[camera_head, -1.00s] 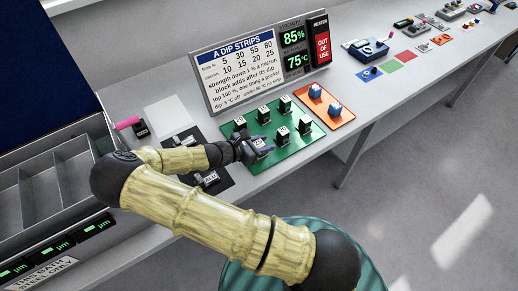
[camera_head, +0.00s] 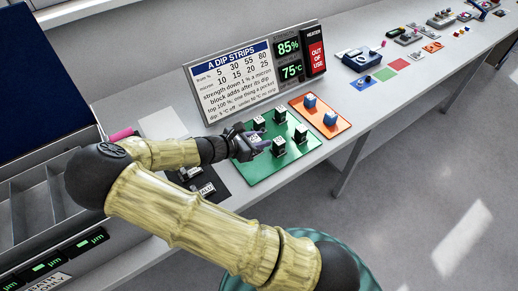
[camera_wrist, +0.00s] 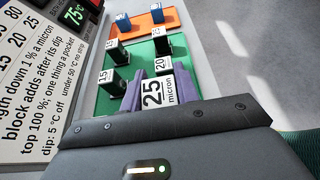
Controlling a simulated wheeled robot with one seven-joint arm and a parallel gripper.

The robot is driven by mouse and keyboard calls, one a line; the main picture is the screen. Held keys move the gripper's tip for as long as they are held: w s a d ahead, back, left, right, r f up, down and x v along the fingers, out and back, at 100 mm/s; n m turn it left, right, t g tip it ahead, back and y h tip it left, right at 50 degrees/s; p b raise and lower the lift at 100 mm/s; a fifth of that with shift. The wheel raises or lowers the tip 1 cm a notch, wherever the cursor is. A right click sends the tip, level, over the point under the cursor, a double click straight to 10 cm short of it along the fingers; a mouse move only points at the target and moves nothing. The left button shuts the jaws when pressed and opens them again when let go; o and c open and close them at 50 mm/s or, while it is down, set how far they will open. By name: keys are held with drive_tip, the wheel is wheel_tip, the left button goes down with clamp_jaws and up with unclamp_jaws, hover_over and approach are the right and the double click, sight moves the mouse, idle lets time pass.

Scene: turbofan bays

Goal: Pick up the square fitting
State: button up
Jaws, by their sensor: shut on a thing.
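My gripper (camera_head: 262,142) is above the green board (camera_head: 255,175). In the wrist view its purple fingers (camera_wrist: 155,92) are shut on a block labelled "25 micron" (camera_wrist: 157,95). The label faces the wrist camera; the rest of the block is mostly hidden. In the head view the gripper covers most of it. Several other dark blocks with white number labels stand on the board, such as one (camera_head: 301,133) at its right and one (camera_head: 278,147) near the gripper. I cannot tell by shape which piece is the square fitting.
An orange board (camera_head: 333,130) with two blue blocks lies right of the green one. An "A DIP STRIPS" sign (camera_head: 235,85) stands behind. A grey divided tray (camera_head: 30,205) and dark pad are at left. More parts lie far right along the bench.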

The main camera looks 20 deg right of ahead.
drive_tip(key=shift+r, duration=1.25)
drive_tip(key=shift+f, duration=0.15)
